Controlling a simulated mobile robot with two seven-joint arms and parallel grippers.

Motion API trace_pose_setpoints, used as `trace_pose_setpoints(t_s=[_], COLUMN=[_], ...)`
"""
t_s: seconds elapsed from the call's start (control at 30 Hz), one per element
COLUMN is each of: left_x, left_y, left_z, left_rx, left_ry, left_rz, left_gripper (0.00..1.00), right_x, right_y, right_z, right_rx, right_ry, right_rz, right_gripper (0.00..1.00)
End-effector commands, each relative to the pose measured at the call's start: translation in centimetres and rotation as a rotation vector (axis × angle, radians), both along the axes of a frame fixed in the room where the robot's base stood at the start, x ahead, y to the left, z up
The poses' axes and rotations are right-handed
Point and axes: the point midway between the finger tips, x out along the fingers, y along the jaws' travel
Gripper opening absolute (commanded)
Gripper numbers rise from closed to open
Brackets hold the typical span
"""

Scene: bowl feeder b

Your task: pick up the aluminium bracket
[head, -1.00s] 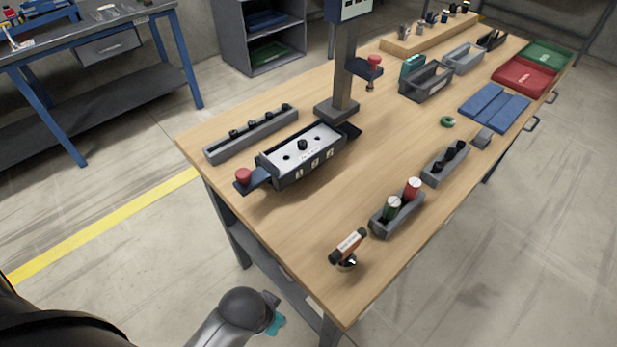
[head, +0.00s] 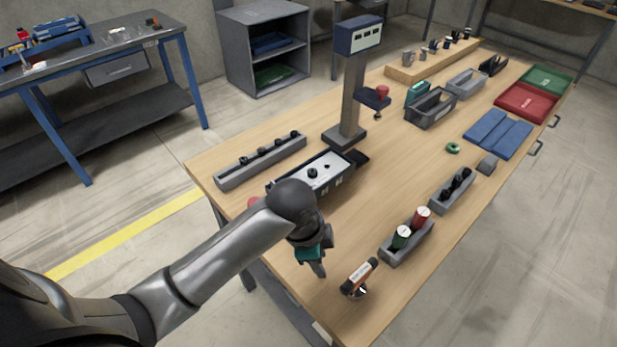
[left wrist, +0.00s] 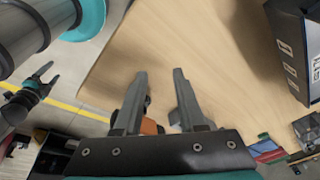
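A small grey block (head: 487,165) lies near the table's right edge, beside the blue mats; it may be the aluminium bracket, but I cannot tell at this size. My left gripper (head: 318,269) hangs over the near end of the table, left of the orange and black tool and far from the grey block. In the left wrist view its two fingers (left wrist: 160,100) are apart with nothing held; an orange part of the tool shows behind them. My right gripper (left wrist: 44,80) shows at the left of that view, fingers apart and empty, away from the table.
A grey holder (head: 407,250) with green and red cylinders and a fixture box (head: 338,187) flank my left gripper. A post (head: 350,100) rises behind.

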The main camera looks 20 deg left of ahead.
Motion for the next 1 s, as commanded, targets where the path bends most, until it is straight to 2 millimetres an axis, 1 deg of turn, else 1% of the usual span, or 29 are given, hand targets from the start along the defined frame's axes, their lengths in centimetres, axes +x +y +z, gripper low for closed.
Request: trace_pose_setpoints(t_s=[0.03,0.1,0.17,0.27,0.37,0.4,0.47,0.5,0.6,0.7,0.8,0.87,0.93,1.0], left_x=[1.5,3.0,4.1,6.0,7.6,8.2,8.9,9.3,10.0,10.3,10.4,10.3,10.3,10.3], left_y=[0.8,1.8,2.8,4.8,7.1,8.0,9.5,10.5,12.5,14.1,15.0,15.2,15.4,15.4], left_z=[1.0,2.3,3.4,5.7,8.4,9.6,11.4,12.6,15.5,17.8,19.2,19.5,19.2,18.3], left_rx=[0.031,0.066,0.096,0.141,0.181,0.194,0.209,0.217,0.226,0.227,0.223,0.221,0.219,0.218], left_ry=[-0.005,0.002,0.011,0.029,0.05,0.058,0.072,0.08,0.096,0.105,0.111,0.113,0.115,0.116], left_rz=[-0.075,-0.179,-0.263,-0.39,-0.504,-0.546,-0.604,-0.638,-0.714,-0.765,-0.799,-0.811,-0.818,-0.819], left_gripper=[0.4,0.4,0.4,0.4,0.4,0.4,0.4,0.4,0.4,0.4,0.4,0.4,0.4,0.4], right_x=[0.0,0.0,0.1,0.1,0.1,0.1,0.1,0.1,0.1,0.1,0.1,0.1,0.1,0.1], right_y=[0.0,0.0,0.0,0.0,0.0,0.0,0.1,0.1,0.2,0.4,0.5,0.6,0.6,0.6], right_z=[0.1,0.1,0.2,0.3,0.3,0.4,0.4,0.4,0.5,0.5,0.5,0.5,0.5,0.4], right_rx=[0.0,0.0,0.0,0.0,0.0,0.0,0.001,0.001,0.004,0.006,0.007,0.008,0.008,0.008], right_ry=[0.0,-0.001,-0.001,-0.001,-0.001,-0.001,-0.001,-0.001,-0.001,-0.001,-0.002,-0.001,-0.001,-0.001], right_rz=[0.0,0.0,0.0,-0.001,-0.001,-0.001,-0.001,-0.001,-0.002,-0.003,-0.002,-0.003,-0.002,-0.002], right_gripper=[0.7,0.7,0.7,0.7,0.7,0.7,0.7,0.7,0.7,0.7,0.7,0.7,0.7,0.7])
